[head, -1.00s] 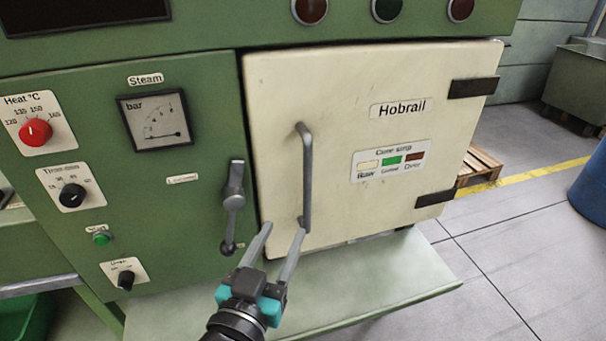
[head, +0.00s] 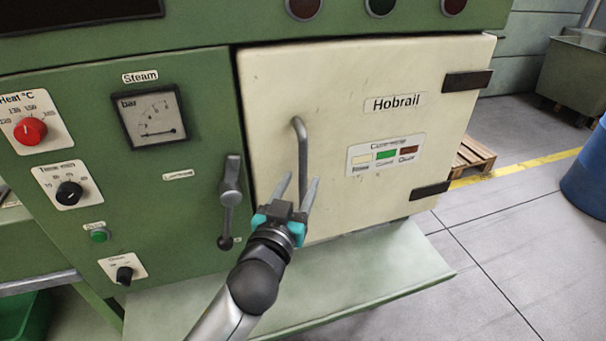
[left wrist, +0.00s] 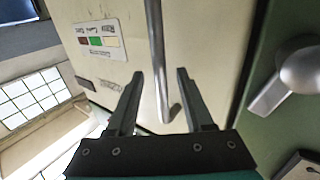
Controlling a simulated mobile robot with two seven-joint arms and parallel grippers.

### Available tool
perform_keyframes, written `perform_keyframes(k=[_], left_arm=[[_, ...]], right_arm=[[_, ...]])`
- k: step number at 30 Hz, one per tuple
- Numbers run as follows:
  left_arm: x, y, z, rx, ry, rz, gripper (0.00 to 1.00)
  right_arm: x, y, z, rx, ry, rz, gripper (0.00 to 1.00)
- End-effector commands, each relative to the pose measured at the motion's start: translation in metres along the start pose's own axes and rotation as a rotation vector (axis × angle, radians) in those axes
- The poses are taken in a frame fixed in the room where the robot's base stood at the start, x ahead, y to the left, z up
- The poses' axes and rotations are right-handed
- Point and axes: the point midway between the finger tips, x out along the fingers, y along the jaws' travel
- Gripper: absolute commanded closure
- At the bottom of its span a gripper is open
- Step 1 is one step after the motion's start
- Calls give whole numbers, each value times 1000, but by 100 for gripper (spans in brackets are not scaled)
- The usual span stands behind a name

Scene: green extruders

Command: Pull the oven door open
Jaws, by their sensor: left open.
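The cream oven door (head: 350,110) sits flush in the green machine front, with two dark hinges at its right edge. Its grey vertical bar handle (head: 302,150) is near the door's left edge. My left gripper (head: 298,178) is open in front of the handle's lower part. In the left wrist view the handle (left wrist: 157,55) runs between the two spread fingers (left wrist: 158,75), which do not visibly close on it. The latch lever (head: 230,195) on the green panel points down; it also shows in the left wrist view (left wrist: 295,75). My right gripper is not in view.
A green shelf (head: 390,270) juts out below the door. Knobs and a gauge (head: 150,115) fill the panel at left. A blue barrel (head: 588,175) and a wooden pallet (head: 472,157) stand at right, with open floor between.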

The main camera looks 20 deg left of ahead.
Motion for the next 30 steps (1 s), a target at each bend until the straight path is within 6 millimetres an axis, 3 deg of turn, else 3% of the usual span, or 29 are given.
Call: perform_keyframes(k=[9, 20, 30], left_arm=[[28, 0, 0, -1, 1, 0, 48], [31, 0, 0, -1, 0, 0, 48], [31, 0, 0, -1, 0, 0, 86]], right_arm=[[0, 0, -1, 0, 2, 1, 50], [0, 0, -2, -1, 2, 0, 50], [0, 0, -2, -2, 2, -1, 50]])
